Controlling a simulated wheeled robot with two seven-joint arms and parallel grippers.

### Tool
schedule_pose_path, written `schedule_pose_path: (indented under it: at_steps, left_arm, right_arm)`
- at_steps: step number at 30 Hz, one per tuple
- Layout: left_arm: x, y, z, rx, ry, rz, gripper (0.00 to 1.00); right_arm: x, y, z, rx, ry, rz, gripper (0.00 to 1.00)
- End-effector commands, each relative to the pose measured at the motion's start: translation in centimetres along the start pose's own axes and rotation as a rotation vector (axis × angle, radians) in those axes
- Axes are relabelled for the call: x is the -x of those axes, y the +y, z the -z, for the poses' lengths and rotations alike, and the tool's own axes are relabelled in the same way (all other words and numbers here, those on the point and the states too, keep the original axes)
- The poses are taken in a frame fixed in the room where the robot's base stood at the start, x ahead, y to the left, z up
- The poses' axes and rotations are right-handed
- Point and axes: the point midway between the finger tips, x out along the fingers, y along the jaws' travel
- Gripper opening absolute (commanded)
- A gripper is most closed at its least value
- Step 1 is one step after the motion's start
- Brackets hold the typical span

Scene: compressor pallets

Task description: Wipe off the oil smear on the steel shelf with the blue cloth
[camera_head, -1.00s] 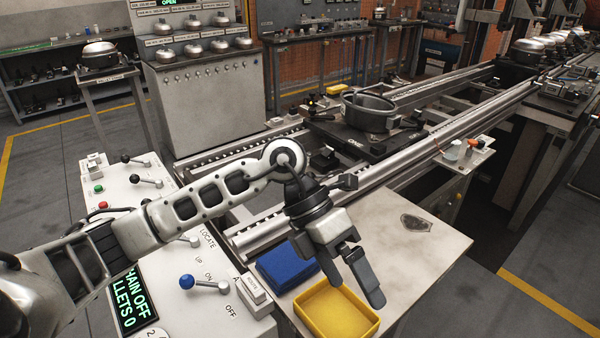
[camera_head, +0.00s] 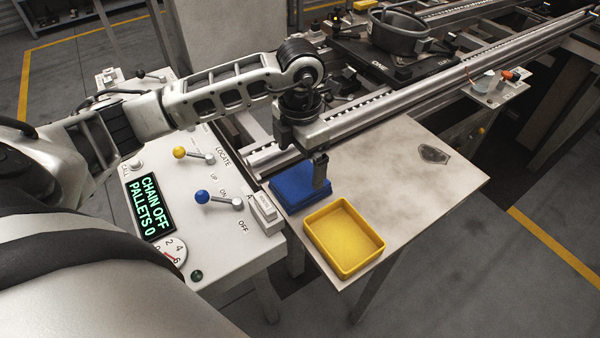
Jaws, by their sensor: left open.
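The blue cloth (camera_head: 290,192) lies folded in a thick pad at the left corner of the steel shelf (camera_head: 405,200). The dark oil smear (camera_head: 433,154) is a small patch near the shelf's far right side. My left gripper (camera_head: 319,180) points down at the right end of the cloth, with its jaws open. One dark finger shows clearly against the cloth; the other is hard to make out. Whether the finger touches the cloth I cannot tell. My right gripper is not in view.
A yellow tray (camera_head: 345,240), empty, stands on the shelf just in front of the cloth. A control panel (camera_head: 215,225) with levers is at the left. A conveyor rail (camera_head: 440,85) runs behind the shelf. The shelf's middle is clear.

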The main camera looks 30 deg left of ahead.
Motion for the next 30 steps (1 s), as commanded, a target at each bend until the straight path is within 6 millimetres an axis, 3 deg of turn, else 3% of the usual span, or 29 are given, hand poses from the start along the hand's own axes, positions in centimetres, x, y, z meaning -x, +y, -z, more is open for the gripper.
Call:
schedule_pose_path:
  at_steps: [3, 10, 23, 27, 28, 29, 30]
  left_arm:
    - [-2.3, -0.1, 0.1, 0.0, 0.004, 0.003, 1.0]
    - [-5.4, -0.1, 0.0, 0.0, 0.002, 0.002, 1.0]
    - [-6.3, -0.1, 0.0, -0.001, 0.0, 0.001, 1.0]
    - [-6.3, -0.1, 0.0, -0.001, 0.0, 0.001, 0.64]
    - [-6.3, -0.1, 0.0, -0.001, 0.0, 0.001, 0.59]
    - [-6.3, -0.1, 0.0, -0.001, 0.0, 0.001, 0.59]
    - [-6.3, -0.1, 0.0, -0.001, 0.0, 0.001, 0.78]
  right_arm:
    - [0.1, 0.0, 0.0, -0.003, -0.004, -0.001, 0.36]
    - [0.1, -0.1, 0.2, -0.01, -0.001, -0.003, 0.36]
    - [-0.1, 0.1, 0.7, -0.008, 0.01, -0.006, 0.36]
    - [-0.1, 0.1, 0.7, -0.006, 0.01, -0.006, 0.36]
    - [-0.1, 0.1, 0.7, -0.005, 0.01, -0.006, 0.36]
    - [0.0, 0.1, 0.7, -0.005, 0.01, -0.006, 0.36]
    - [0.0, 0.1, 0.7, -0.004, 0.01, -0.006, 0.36]
